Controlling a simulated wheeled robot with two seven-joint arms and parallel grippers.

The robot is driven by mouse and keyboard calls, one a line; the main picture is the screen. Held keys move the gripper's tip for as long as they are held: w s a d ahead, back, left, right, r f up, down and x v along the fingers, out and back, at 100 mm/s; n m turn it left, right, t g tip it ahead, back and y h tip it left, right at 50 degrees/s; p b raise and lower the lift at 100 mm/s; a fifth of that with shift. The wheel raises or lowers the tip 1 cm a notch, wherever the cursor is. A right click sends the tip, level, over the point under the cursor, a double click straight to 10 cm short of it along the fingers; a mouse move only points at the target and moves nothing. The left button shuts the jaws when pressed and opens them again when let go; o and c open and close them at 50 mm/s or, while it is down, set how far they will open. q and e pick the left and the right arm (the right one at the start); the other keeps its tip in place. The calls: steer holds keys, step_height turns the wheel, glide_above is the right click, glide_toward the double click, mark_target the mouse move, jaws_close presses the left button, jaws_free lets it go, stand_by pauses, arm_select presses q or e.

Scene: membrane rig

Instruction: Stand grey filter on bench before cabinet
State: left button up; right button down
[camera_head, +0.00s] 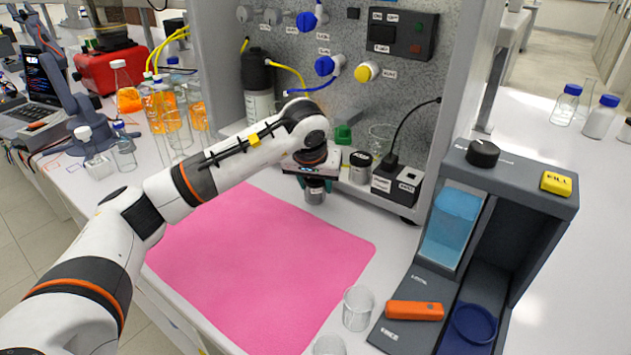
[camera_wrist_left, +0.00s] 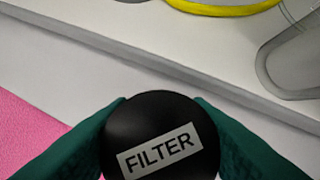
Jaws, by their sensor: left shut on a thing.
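The grey filter (camera_head: 315,196) is a small upright cylinder in the head view. In the left wrist view its black lid (camera_wrist_left: 150,125) faces the camera and reads FILTER. My left gripper (camera_head: 316,182) is shut on it from above, with a green finger on each side of the lid in the wrist view. The filter is in front of the cabinet (camera_head: 409,211), near the back edge of the pink mat. I cannot tell whether its base touches the bench (camera_head: 392,236). My right gripper is not in view.
The pink mat (camera_head: 270,262) is bare. A dark-lidded jar (camera_head: 360,170) and a black-and-white box (camera_head: 396,184) stand at the cabinet, right of the filter. A clear beaker (camera_head: 357,308) and a dark grey dispenser stand (camera_head: 533,225) are at the front right.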

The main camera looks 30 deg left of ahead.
arm_select(q)
steer(key=shift+f+b, duration=0.35)
steer(key=shift+f, duration=0.2)
steer(key=o, duration=1.1)
